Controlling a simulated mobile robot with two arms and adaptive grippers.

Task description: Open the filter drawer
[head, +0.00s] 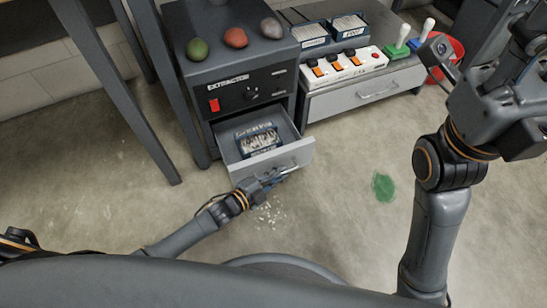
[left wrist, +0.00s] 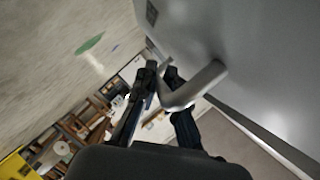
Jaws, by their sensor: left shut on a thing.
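The filter drawer (head: 290,158) of the dark extractor cabinet (head: 205,82) stands pulled out, its open inside facing up in the head view. A dark, patterned filter block with a label (head: 259,140) lies in it. My left gripper (head: 275,178) is at the drawer's front, shut on the bar handle. In the left wrist view, the grey handle (left wrist: 205,82) passes between the fingers (left wrist: 160,76), beside the drawer's grey front (left wrist: 245,55). My right gripper (head: 450,60) is raised at the upper right, away from the drawer; its finger opening is unclear.
Three egg-shaped stones, green, orange and grey, rest on the cabinet top. A red bucket (head: 450,52) stands beyond. A green patch (head: 383,187) and pale crumbs mark the otherwise clear floor.

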